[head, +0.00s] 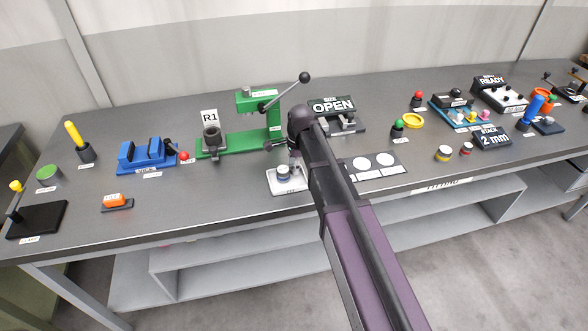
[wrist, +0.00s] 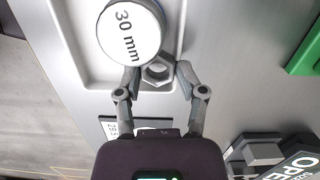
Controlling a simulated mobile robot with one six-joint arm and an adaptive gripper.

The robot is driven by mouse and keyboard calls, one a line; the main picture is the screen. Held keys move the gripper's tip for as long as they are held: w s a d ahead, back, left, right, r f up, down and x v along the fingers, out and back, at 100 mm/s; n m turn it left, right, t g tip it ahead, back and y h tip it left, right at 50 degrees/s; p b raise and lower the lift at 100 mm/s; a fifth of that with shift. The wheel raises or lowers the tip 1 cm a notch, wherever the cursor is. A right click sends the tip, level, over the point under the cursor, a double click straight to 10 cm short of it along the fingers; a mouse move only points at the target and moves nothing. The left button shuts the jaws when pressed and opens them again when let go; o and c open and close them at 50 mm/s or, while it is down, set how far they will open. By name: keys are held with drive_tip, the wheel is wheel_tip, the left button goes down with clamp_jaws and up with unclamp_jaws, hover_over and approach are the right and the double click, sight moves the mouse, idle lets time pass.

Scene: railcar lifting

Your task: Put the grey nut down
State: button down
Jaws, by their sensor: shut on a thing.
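The grey nut (wrist: 158,82) is a hexagonal ring with an open hole, held between the two fingertips of my gripper (wrist: 158,69) in the wrist view. A white round piece marked 30 mm (wrist: 128,32) is right beside it, in a pale tray (wrist: 75,65). The nut shows over the tray's near edge; I cannot tell whether it touches the tray. In the head view my gripper (head: 294,164) is just behind the tray (head: 290,187), and the nut is too small to make out.
A green press (head: 245,140) marked R1 stands left of my arm, with a blue vise (head: 146,155) beyond it. A block marked OPEN (head: 332,108) is behind my arm. A card with white circles (head: 375,163) lies to its right. Bare bench lies left of the tray.

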drive_tip(key=shift+s+d+f, duration=0.1)
drive_tip(key=shift+s+f, duration=0.05)
drive_tip(key=shift+f, duration=0.2)
drive_tip(key=shift+c, duration=2)
unclamp_jaws()
drive_tip(key=shift+o, duration=0.6)
drive_tip(key=shift+r, duration=0.2)
wheel_tip(320, 180, up, 12)
drive_tip(key=w+d+p, duration=0.1)
drive_tip(key=p, duration=1.1)
drive_tip(key=shift+f, duration=0.2)
drive_tip(key=shift+d, duration=0.1)
